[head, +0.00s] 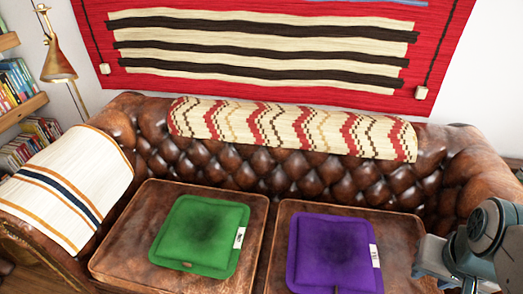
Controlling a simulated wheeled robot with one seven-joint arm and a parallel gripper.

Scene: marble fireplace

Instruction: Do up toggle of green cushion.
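The green cushion (200,235) lies flat on the left seat of the brown leather sofa, slightly turned. A small brown toggle (187,265) shows at its front edge; it is too small to tell whether it is done up. A white label (239,238) with dark marks sticks out at the cushion's right edge. My gripper (445,262) is at the lower right, over the right end of the sofa and well to the right of the green cushion. Its fingertips do not show clearly, so I cannot see how they stand.
A purple cushion (333,252) with a white label lies on the right seat (405,255), between my gripper and the green cushion. A patterned throw (290,130) covers the backrest, and a striped cloth (75,185) the left armrest. A brass lamp (58,65) and bookshelves stand left.

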